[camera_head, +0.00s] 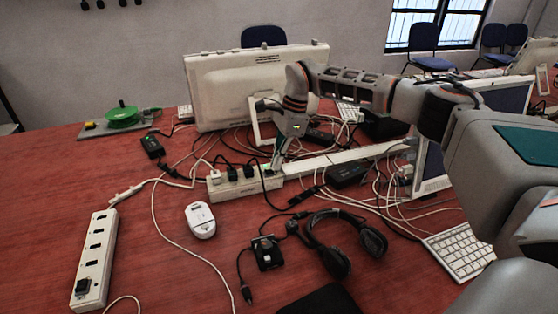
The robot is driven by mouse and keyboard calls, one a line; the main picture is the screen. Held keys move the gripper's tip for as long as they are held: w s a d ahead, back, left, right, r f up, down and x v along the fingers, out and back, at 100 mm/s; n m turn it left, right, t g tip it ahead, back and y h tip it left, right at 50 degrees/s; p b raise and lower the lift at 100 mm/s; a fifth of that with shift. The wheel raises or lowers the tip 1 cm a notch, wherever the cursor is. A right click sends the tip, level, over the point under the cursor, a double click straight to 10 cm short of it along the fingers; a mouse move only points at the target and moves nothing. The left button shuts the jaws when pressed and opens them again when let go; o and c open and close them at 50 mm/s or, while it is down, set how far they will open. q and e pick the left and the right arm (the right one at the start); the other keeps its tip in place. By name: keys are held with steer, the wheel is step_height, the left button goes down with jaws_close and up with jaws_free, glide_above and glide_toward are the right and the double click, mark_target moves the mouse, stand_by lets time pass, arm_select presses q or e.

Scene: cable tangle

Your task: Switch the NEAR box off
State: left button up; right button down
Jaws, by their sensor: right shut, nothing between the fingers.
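A white power strip (93,262) lies at the front left, with a row of dark sockets and a black plug or switch at its near end. A second white power strip (232,192) lies mid-table with several black plugs in it. My right gripper (276,166) is shut and empty, pointing down at the right end of this mid-table strip. I cannot tell whether its tips touch the strip, and they hide part of that end. No switch state can be read. My left gripper is not in view.
Tangled cables and a long white bar (345,155) lie right of the gripper, below a monitor (225,90). Headphones (335,265), a white mouse (200,219), a small black box (267,252) and a keyboard (459,251) lie nearer. The left table middle is mostly clear.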

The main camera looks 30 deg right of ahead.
steer(key=shift+a+r+p, duration=0.1)
steer(key=shift+r+p, duration=0.2)
steer(key=shift+r, duration=0.3)
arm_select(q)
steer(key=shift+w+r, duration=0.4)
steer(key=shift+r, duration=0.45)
arm_select(e)
steer(key=shift+r, duration=0.25)
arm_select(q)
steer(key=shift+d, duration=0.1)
arm_select(e)
steer(key=shift+r, duration=0.1)
steer(key=v, duration=1.1)
steer(key=shift+r, duration=0.4)
steer(key=shift+f, duration=0.1)
